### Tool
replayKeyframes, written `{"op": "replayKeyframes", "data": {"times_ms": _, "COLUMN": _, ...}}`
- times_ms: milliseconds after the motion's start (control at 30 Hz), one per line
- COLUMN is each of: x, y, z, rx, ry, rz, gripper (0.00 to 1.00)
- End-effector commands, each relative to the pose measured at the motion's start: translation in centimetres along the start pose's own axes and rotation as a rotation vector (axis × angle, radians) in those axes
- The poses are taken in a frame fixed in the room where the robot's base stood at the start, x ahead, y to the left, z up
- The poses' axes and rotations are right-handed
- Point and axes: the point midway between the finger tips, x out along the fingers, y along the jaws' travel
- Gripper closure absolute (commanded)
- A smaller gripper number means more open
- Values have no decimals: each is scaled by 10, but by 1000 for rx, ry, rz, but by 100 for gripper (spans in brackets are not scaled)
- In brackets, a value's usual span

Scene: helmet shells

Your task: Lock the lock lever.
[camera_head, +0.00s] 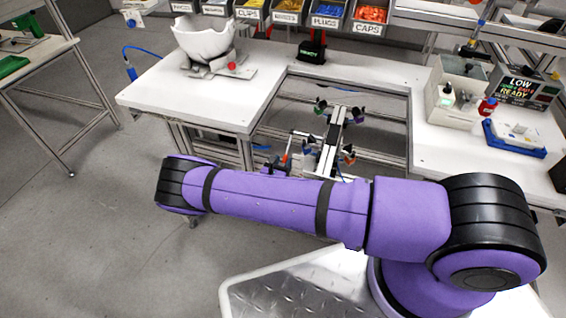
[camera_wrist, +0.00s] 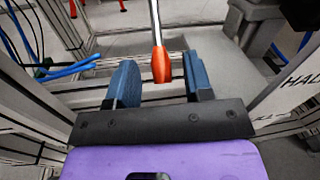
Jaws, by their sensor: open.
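The lock lever (camera_wrist: 161,62) shows in the wrist view as a thin metal rod with an orange-red grip at its lower end. The grip hangs between the two blue fingers of my gripper (camera_wrist: 160,76). The fingers are apart, with a visible gap on each side of the grip, so nothing is held. In the head view an orange lever (camera_head: 285,157) shows beside the aluminium fixture (camera_head: 328,150) in the cut-out of the bench. My purple arm crosses in front, and I cannot make out the gripper clearly there.
The white bench (camera_head: 200,98) surrounds the cut-out. A white helmet shell (camera_head: 203,40) sits on a grey stand at its left, with a red knob (camera_head: 231,65) nearby. A blue tray (camera_head: 514,139) and a bin (camera_head: 457,92) stand right. Blue cables (camera_wrist: 68,70) run left of my gripper.

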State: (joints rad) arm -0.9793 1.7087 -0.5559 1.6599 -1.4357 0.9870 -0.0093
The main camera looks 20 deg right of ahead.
Motion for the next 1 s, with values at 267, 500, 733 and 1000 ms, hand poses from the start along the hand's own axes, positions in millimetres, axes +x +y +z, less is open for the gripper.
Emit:
{"op": "replayKeyframes", "data": {"times_ms": 267, "x": 3, "y": 0, "z": 0, "rx": 0, "ry": 1, "rz": 0, "gripper": 53}}
{"op": "replayKeyframes", "data": {"times_ms": 500, "x": 3, "y": 0, "z": 0, "rx": 0, "ry": 1, "rz": 0, "gripper": 97}}
{"op": "replayKeyframes", "data": {"times_ms": 733, "x": 2, "y": 0, "z": 0, "rx": 0, "ry": 5, "rz": 1, "gripper": 100}}
{"op": "replayKeyframes", "data": {"times_ms": 1000, "x": -3, "y": -2, "z": 9, "rx": -9, "ry": 84, "rz": 11, "gripper": 100}}
